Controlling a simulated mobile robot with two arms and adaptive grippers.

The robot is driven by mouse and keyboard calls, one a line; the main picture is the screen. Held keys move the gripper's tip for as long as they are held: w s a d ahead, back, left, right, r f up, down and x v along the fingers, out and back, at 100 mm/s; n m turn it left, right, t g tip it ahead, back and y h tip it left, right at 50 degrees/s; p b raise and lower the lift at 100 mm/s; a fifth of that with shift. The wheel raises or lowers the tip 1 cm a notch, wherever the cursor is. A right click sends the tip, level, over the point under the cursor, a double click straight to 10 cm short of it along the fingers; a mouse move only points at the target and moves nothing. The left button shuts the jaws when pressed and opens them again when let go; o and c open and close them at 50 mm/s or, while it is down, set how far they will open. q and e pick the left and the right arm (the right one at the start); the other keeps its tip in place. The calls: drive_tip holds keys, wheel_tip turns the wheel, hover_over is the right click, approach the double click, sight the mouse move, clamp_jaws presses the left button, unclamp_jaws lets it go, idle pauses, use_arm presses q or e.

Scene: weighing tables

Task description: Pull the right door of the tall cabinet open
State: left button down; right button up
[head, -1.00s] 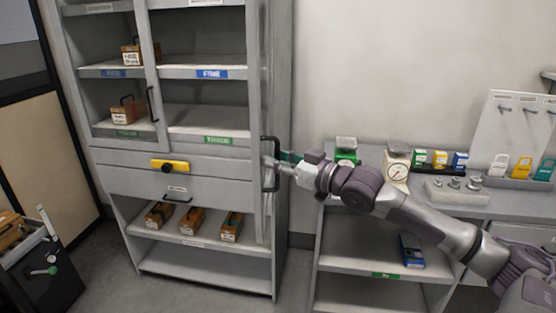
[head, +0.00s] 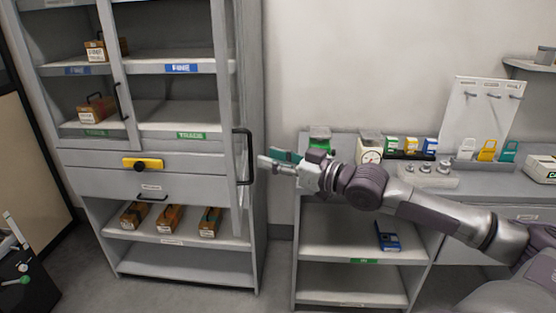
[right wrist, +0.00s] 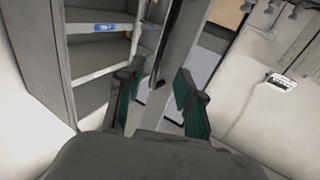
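The tall grey cabinet (head: 258,200) stands left of centre in the head view. Its right door (head: 242,100) is swung well open and seen nearly edge-on, with a black bar handle (head: 250,160) on it. The right compartments behind it are exposed; the left door (head: 113,60) is closed. My right gripper (head: 268,160) is just right of the handle, apart from it and empty. In the right wrist view its teal-padded fingers (right wrist: 158,100) are spread, with the door edge (right wrist: 178,50) seen beyond and between them. My left gripper is out of view.
A low shelf unit (head: 350,235) stands right of the cabinet, under my right arm, with scales (head: 369,152) and small boxes on top. A yellow latch block (head: 143,164) is on the cabinet drawer. A dark cart (head: 20,285) is at lower left. Floor shows between cabinet and shelf unit.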

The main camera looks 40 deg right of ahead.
drive_tip(key=shift+s+d, duration=0.1)
drive_tip(key=shift+s, duration=0.4)
drive_tip(key=shift+d, duration=0.1)
idle(0.3)
